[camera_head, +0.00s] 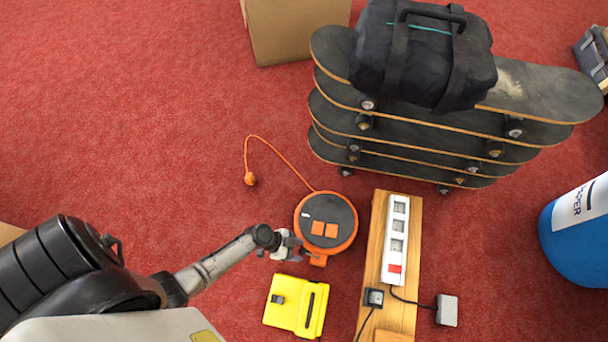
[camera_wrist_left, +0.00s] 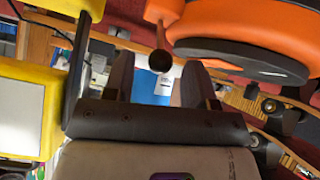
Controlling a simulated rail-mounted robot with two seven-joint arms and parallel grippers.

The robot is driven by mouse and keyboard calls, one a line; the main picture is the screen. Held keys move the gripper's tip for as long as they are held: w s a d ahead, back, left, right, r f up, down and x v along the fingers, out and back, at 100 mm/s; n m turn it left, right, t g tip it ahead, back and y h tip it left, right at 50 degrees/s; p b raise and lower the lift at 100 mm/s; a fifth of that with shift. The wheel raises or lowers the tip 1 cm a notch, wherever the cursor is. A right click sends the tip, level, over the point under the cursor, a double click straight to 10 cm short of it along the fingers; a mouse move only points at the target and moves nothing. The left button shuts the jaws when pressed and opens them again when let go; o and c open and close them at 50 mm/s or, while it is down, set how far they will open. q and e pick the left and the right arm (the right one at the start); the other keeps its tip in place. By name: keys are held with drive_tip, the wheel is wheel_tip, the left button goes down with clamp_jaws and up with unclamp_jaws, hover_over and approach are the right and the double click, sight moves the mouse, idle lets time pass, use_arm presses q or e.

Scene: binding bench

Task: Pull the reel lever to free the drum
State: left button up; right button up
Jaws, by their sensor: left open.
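The cable reel (camera_head: 326,222) lies on the red carpet, a dark drum in an orange rim, with an orange block at its lower edge. It shows large and orange at the top of the left wrist view (camera_wrist_left: 245,35). There, a reddish-brown lever with a dark round knob (camera_wrist_left: 160,61) points toward the camera, between the fingertips in the picture. I cannot tell whether the fingers touch it. My left gripper (camera_head: 290,247) is at the reel's lower left edge; its fingers (camera_wrist_left: 158,88) are apart, either side of the knob. My right gripper is out of view.
A yellow box (camera_head: 296,306) lies just below the reel. A wooden plank (camera_head: 408,290) with a white power strip (camera_head: 395,240) is close on the right. Stacked skateboards (camera_head: 420,135) carry a black bag (camera_head: 425,55) behind. An orange cable (camera_head: 265,140) curls left; carpet there is clear.

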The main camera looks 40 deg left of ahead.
use_arm(q)
drive_tip(key=p+v, duration=0.3)
drive_tip(key=v, duration=0.7)
drive_tip(key=shift+p, duration=0.35)
